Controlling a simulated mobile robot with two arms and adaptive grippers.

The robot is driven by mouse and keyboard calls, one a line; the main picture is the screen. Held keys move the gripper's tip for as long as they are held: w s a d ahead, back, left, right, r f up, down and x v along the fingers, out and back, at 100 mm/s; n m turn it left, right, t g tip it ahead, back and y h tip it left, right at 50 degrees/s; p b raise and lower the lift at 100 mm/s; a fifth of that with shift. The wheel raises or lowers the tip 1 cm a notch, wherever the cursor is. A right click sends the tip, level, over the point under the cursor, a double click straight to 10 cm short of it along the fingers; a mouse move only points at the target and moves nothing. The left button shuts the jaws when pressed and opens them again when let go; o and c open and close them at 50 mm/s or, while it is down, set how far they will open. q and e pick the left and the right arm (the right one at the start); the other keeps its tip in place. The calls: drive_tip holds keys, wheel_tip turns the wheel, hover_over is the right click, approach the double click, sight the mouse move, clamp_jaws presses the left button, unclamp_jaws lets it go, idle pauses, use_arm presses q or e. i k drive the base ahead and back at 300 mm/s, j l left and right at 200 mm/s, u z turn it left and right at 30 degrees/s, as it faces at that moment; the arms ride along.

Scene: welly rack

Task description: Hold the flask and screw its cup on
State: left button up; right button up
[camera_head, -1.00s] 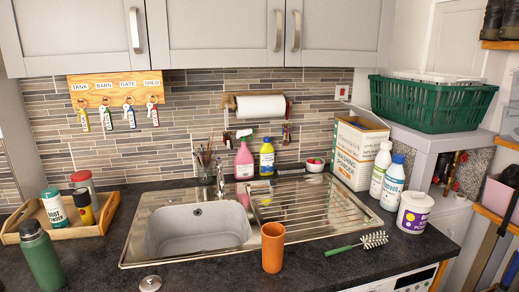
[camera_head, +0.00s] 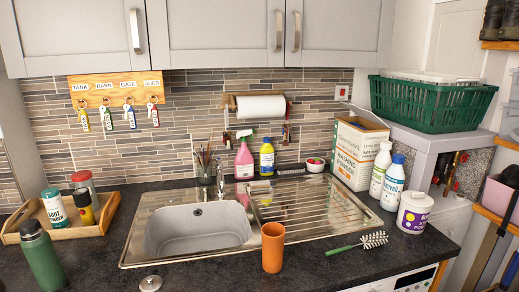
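An orange cup-like tumbler (camera_head: 272,248) stands upright in front of the sink, apart from the flask. Neither of my grippers shows in the head view.
A wooden tray (camera_head: 92,230) with several containers sits behind the flask. The steel sink (camera_head: 133,250) and drainer fill the middle. A green-handled brush (camera_head: 343,249), a white tub (camera_head: 414,212) and bottles stand or lie at right. Worktop between flask and tumbler is mostly clear.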

sight(37, 244)
drive_tip(key=u, duration=1.45)
